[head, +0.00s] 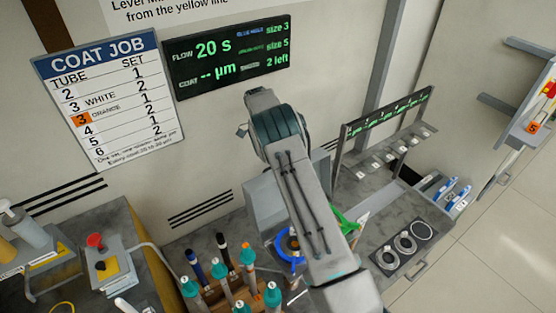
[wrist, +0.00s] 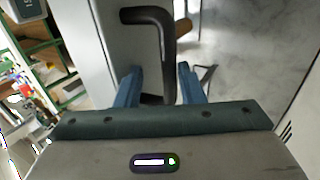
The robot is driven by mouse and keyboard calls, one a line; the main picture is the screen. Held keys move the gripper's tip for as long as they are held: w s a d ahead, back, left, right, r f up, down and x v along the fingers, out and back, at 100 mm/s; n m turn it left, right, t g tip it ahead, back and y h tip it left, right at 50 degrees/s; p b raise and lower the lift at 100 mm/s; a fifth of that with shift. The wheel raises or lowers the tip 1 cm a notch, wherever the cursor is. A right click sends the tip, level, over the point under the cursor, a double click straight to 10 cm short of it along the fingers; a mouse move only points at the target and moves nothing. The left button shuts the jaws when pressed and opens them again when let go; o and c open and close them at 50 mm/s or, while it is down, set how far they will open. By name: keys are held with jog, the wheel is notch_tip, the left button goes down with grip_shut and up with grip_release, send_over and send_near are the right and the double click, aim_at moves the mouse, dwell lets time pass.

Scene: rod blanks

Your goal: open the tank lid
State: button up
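In the wrist view, my gripper (wrist: 158,80) is open, its two blue fingers apart. A black bent handle (wrist: 165,50) stands ahead of it, its lower end in line with the gap between the fingers. I cannot tell whether the handle is touched. The handle is beside a pale grey box face (wrist: 100,35), which looks like the tank. In the head view, a grey box (head: 262,203) shows partly behind my arm, likely the same tank. My arm hides its lid and handle there, and my gripper is not visible in that view.
A wooden rack with several teal-capped tubes (head: 228,290) stands near my arm. A blue ring-like item (head: 283,258) lies close to the arm. At right is a bench with round black-rimmed holders (head: 404,243) and an upright display frame (head: 388,112). Floor at far right is clear.

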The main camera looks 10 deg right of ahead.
jog(key=shift+w+r, duration=0.1)
jog(key=v, duration=0.7)
jog(key=shift+a, duration=0.1)
dwell(0.4)
